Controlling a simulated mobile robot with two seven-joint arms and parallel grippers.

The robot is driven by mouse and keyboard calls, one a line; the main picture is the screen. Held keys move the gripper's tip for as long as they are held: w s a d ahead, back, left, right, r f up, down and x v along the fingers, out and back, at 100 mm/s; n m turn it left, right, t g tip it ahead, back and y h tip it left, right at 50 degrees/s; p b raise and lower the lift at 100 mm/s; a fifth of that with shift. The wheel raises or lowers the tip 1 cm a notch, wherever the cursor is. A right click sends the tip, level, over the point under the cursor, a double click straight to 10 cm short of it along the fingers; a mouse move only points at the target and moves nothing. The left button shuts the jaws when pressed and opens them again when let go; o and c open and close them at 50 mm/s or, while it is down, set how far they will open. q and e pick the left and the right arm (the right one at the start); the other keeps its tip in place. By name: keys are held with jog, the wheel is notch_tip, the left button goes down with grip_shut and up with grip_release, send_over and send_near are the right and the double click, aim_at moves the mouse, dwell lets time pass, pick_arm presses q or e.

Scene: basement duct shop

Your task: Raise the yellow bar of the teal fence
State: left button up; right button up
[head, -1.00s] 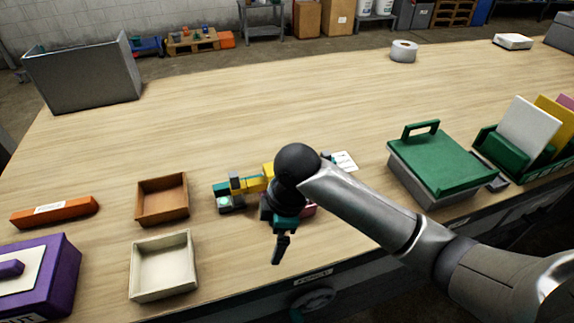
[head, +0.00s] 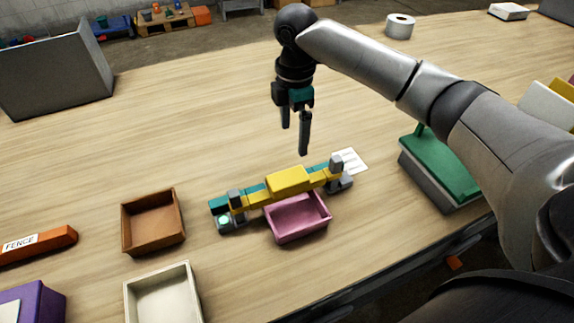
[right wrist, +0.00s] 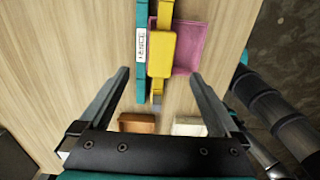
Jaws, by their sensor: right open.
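The teal fence (head: 253,188) lies across the middle of the table on dark grey end blocks. Its yellow bar (head: 289,181) runs along the front side of it, with a thicker yellow block at the middle. Both the teal fence (right wrist: 141,50) and the yellow bar (right wrist: 161,55) also show in the right wrist view, where the fence bears a white label. My right gripper (head: 295,138) is open and empty, pointing down above and behind the bar. Its two fingers (right wrist: 158,85) frame the bar in the right wrist view. My left gripper is not in view.
A pink tray (head: 299,218) sits just in front of the bar. A brown tray (head: 127,230) and a cream tray (head: 190,300) stand to the left. A white card (head: 350,162) lies by the fence's right end. A green-lidded box (head: 440,170) stands at right.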

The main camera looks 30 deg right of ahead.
send_over(294, 176)
notch_tip(294, 176, down, 5)
jog(key=shift+r+b, duration=0.1)
jog(key=shift+b, duration=0.25)
notch_tip(294, 176, down, 9)
jog(key=shift+w+f+b, duration=0.1)
jog(key=shift+b, duration=0.6)
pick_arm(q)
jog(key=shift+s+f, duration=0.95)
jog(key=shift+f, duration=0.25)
pick_arm(e)
jog(key=shift+f, duration=0.35)
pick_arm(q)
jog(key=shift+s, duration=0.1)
pick_arm(e)
jog(key=c, duration=0.6)
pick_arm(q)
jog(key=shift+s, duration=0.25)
pick_arm(e)
grip_shut()
